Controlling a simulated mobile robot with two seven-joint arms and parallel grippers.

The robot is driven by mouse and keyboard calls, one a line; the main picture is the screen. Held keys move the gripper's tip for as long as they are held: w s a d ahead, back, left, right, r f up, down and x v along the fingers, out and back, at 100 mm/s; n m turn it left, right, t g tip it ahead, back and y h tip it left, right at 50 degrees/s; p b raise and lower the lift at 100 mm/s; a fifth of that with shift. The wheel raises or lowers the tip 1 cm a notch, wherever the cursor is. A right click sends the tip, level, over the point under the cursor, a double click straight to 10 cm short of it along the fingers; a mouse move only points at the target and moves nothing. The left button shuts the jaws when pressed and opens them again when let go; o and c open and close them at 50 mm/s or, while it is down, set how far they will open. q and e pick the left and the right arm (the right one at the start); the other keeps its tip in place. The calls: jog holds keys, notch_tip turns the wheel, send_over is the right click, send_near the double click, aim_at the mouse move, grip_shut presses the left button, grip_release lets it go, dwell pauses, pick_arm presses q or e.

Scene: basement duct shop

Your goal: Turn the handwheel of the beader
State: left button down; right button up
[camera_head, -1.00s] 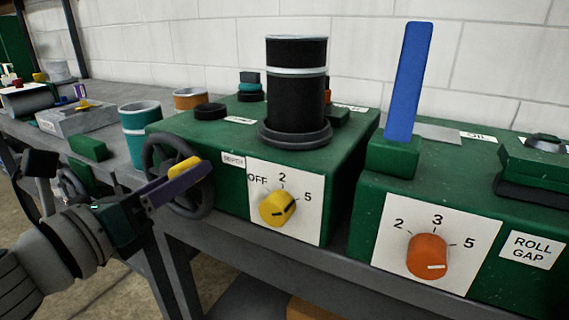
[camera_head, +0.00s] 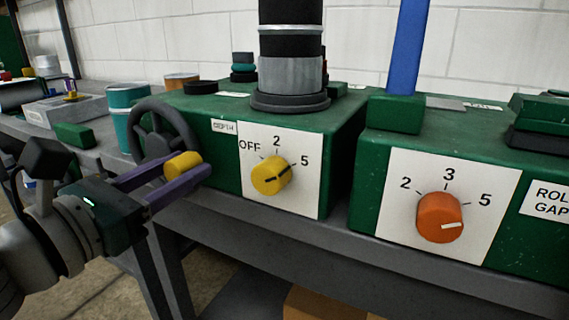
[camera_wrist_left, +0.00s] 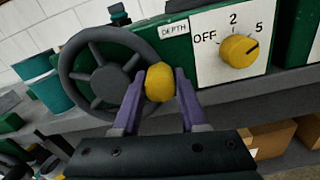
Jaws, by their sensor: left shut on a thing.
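The beader is a green box (camera_head: 225,178) on a grey bench, with a DEPTH label. Its dark spoked handwheel (camera_head: 151,121) is at its left end and also shows in the left wrist view (camera_wrist_left: 68,75). The yellow handle (camera_head: 182,165) sits at the wheel's right, low in the head view; it also shows in the wrist view (camera_wrist_left: 159,83). My left gripper (camera_head: 178,175) is shut on this handle, one purple finger on each side. A black and grey column (camera_head: 290,75) with a light band stands on the box. My right gripper is out of view.
A yellow knob (camera_head: 270,176) marked OFF, 2, 5 is close right of the handle. Another green machine with an orange knob (camera_head: 438,217) and a blue lever (camera_head: 408,45) stands further right.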

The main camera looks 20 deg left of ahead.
pick_arm(q)
jog(key=shift+f, duration=0.1)
jog(key=c, duration=0.7)
grip_release()
jog(key=shift+c, duration=0.2)
jog(key=s+b, duration=0.3)
jog(key=s, duration=0.7)
jog(key=shift+a, duration=0.15)
